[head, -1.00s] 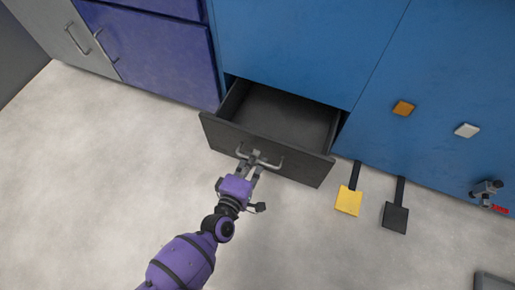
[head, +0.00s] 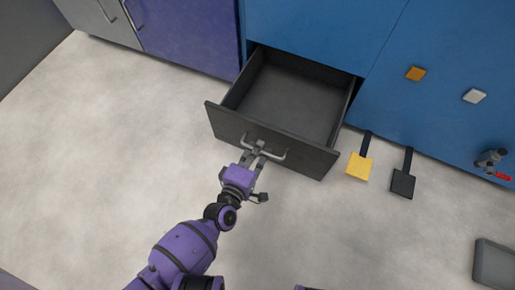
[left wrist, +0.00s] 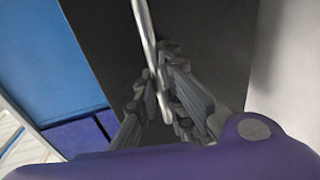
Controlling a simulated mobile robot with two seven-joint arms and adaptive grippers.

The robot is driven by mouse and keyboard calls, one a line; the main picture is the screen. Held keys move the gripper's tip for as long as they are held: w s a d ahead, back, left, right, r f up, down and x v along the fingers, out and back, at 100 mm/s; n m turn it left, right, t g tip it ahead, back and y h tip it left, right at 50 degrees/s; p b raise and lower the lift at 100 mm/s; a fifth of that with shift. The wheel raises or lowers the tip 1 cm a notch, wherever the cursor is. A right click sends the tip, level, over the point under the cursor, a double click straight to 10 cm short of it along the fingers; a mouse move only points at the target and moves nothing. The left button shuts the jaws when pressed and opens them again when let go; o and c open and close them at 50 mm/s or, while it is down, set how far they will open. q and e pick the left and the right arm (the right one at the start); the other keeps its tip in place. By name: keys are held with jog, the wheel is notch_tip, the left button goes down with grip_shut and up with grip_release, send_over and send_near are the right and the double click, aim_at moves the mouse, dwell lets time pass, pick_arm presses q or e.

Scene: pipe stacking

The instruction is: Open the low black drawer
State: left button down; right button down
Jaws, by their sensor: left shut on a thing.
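The low black drawer (head: 229,125) stands well out from the blue cabinet in the head view, and its inside looks empty. Its front carries a metal bar handle (head: 281,156), which also shows in the left wrist view (left wrist: 143,22). In the left wrist view the gripper fingers (left wrist: 160,98) close around the bar. My right gripper is not in view.
The blue cabinet (head: 310,30) rises behind the drawer. A yellow pedal (head: 359,167) and a black pedal (head: 403,184) stick out to the right of it. A grey tray-like object (head: 495,264) lies at lower right. The floor at left is clear.

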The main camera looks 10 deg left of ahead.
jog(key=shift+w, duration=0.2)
pick_arm(q)
jog(key=c, duration=1.8)
grip_release()
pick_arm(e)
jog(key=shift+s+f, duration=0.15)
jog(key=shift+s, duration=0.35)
pick_arm(q)
jog(key=shift+s, duration=0.1)
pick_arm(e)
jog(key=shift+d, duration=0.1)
